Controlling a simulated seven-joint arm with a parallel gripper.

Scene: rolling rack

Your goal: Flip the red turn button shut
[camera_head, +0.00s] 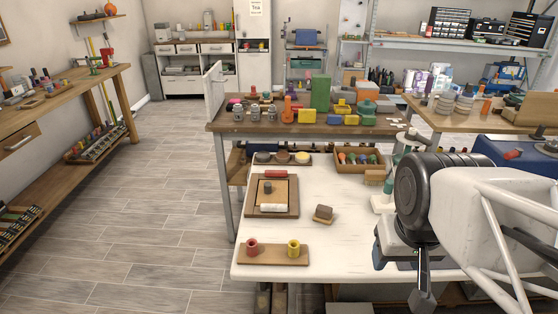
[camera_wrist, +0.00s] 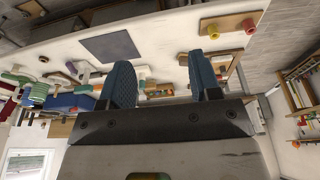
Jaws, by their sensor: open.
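A brown wooden frame board (camera_head: 251,210) lies on the white table, left of centre in the head view. A red bar (camera_head: 275,174), which looks like the red turn button, lies sideways along its far edge. A white bar (camera_head: 271,207) lies along its near edge, and a small dark knob (camera_head: 268,188) sits in the panel between. My gripper (camera_head: 423,285) is over the table's right side, well apart from the frame board. In the wrist view my gripper (camera_wrist: 160,62) shows two blue-grey fingers spread apart with nothing between them. The frame board is partly hidden there.
A wooden strip (camera_head: 273,259) with a red peg (camera_head: 252,247) and a yellow peg (camera_head: 293,248) lies at the near left. A small brown block (camera_head: 323,213) lies right of the frame board. A tray of coloured knobs (camera_head: 359,168) stands behind. The table between is clear.

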